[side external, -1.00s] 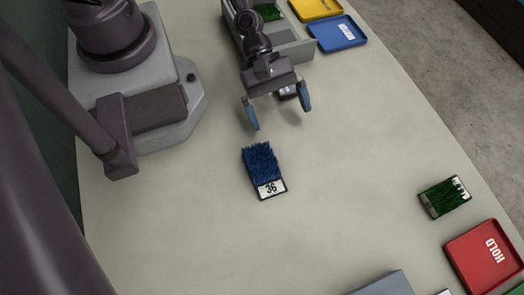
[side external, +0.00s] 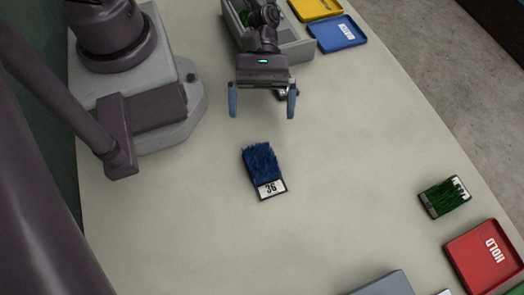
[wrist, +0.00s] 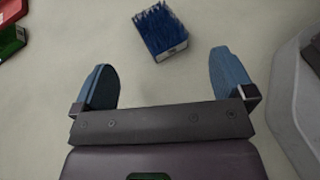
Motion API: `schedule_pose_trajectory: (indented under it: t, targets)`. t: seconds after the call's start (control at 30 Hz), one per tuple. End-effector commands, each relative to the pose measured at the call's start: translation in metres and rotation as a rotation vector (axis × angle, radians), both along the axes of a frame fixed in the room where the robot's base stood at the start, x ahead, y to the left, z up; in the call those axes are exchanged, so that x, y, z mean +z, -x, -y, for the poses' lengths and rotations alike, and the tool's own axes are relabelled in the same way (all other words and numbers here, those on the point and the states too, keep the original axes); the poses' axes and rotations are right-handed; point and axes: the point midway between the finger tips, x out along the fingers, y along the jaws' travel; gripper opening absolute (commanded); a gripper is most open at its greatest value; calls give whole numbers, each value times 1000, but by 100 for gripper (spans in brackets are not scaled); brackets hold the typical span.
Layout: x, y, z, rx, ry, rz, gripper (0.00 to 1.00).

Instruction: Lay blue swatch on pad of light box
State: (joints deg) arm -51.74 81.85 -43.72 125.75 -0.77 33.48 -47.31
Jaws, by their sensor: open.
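The blue swatch (side external: 262,163), a tufted block with a white label reading 36, lies flat on the table in the side view. It also shows in the wrist view (wrist: 158,27), beyond my fingertips and between their lines. My gripper (side external: 262,112) is open and empty, with blue fingers spread. It is above the swatch in the side picture, apart from it. The wrist view shows both fingers (wrist: 165,75) with bare table between them. A grey block (side external: 386,284) is cut off at the bottom edge; I cannot tell whether it is the light box.
A green swatch (side external: 445,196) and a red HOLD tray (side external: 455,257) are at the right. A blue tray (side external: 354,44), a yellow tray (side external: 315,14) and a grey bin (side external: 300,50) stand at the top. The table around the blue swatch is clear.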

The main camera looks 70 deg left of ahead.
Motion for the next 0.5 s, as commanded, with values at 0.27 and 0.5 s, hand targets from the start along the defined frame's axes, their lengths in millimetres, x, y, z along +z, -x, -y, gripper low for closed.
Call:
schedule_pose_trajectory:
  t: [0.27, 0.5]
  targets:
    - [-14, 14, 33, 0, 0, 0, 100]
    - [-21, 23, 55, -3, 3, -1, 100]
